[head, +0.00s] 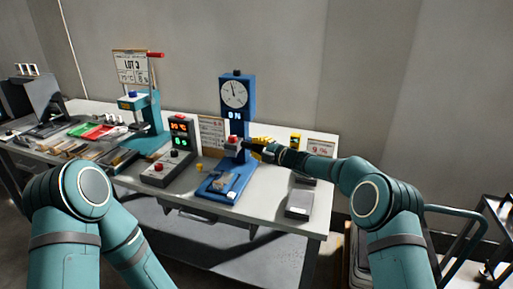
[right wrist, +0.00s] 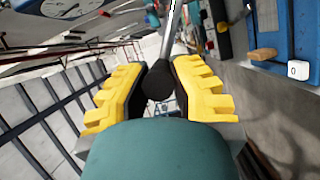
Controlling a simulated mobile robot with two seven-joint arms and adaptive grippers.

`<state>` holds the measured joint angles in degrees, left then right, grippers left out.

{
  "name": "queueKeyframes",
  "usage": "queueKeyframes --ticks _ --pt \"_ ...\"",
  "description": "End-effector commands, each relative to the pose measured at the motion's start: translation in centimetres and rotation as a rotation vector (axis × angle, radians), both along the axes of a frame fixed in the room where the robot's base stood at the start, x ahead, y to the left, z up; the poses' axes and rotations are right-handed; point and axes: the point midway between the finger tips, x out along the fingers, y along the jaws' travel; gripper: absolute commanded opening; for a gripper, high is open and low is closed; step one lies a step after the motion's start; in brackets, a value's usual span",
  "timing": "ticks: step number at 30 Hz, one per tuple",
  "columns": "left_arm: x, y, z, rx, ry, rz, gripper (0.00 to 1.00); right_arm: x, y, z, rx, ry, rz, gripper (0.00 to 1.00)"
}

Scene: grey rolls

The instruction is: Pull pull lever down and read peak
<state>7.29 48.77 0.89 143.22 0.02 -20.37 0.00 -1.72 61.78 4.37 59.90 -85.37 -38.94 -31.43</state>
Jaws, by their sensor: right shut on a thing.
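The blue pull tester (head: 233,135) stands on the table, with a round white dial (head: 235,93) on its column. The dial's needle points nearly straight up. A small display under the dial seems to read 0 N. My right gripper (head: 258,149) is at the right side of the column. In the right wrist view its yellow fingers (right wrist: 158,85) are shut on the black knob of the pull lever (right wrist: 159,81). The lever's metal rod runs up from the knob. My left gripper is out of view; only its arm shows at lower left.
A control box (head: 170,160) with red and green readouts stands left of the tester. Further left is a teal press (head: 150,120) under a LOT 3 sign. A grey device (head: 299,204) lies at the table's right front. Some tabletop around it is clear.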

Motion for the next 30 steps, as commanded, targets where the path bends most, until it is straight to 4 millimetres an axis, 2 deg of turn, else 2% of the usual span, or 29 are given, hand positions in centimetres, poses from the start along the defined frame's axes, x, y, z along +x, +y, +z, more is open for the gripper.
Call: queueKeyframes --ticks 1,10,11,13,23,30 --pt "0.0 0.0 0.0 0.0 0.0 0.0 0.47 0.0 -0.1 -0.7 -0.007 0.009 -0.001 0.0" --pt "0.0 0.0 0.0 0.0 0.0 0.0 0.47 0.0 -0.1 -0.8 -0.008 0.011 -0.001 0.0" --pt "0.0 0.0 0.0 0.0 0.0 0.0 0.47 0.0 -0.1 -0.9 -0.008 0.011 -0.001 0.29" --pt "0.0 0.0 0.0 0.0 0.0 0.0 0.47 0.0 -0.1 -0.8 -0.008 0.01 -0.001 0.53" --pt "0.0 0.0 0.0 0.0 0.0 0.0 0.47 0.0 -0.1 -0.4 -0.004 0.005 0.0 0.54" --pt "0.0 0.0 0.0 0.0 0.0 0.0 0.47 -1.2 -1.5 -0.1 -0.002 0.005 0.001 0.54"
